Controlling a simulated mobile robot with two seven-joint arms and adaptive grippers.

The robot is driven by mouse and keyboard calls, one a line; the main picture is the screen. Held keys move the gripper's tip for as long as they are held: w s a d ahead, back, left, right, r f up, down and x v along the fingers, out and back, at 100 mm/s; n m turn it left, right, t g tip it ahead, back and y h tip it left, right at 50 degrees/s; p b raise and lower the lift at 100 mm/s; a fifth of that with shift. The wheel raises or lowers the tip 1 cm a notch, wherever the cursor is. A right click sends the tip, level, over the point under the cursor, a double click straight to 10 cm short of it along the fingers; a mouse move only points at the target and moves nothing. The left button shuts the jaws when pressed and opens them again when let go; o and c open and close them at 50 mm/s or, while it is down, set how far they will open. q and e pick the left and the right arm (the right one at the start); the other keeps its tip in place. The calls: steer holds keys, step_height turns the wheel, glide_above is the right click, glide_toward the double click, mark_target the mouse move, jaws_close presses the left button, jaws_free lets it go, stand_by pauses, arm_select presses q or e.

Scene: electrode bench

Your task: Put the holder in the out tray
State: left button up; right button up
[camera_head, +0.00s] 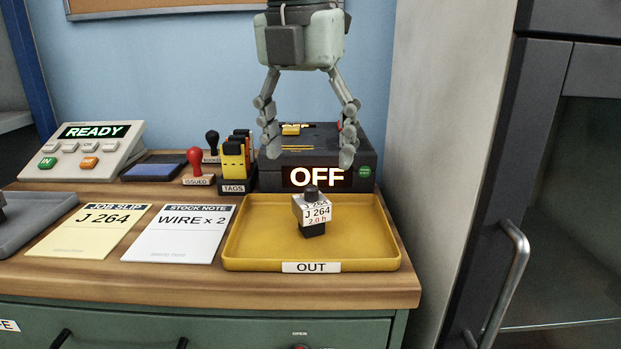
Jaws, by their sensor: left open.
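The holder (313,229) is a small dark piece with a white tag reading "J 264" and "2.0 h". It stands in the yellow out tray (245,255), near the tray's middle, and looks upright. The tray has an "OUT" label on its front. My left gripper (310,160) is open and empty. It hangs above and behind the holder, in front of the dark box, with its fingers spread apart. It does not touch the holder. My right gripper is not in view.
A dark box (360,158) showing "OFF" stands behind the tray. A tag rack (237,186), red-handled and black-handled stamps, a "READY" console (85,150), a job slip (88,229), a stock note (180,234) and a grey tray (30,222) lie left. A dark cabinet stands right.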

arm_select(q)
steer(key=r, duration=0.5)
steer(key=shift+s+a, duration=0.15)
steer(key=shift+s, duration=0.2)
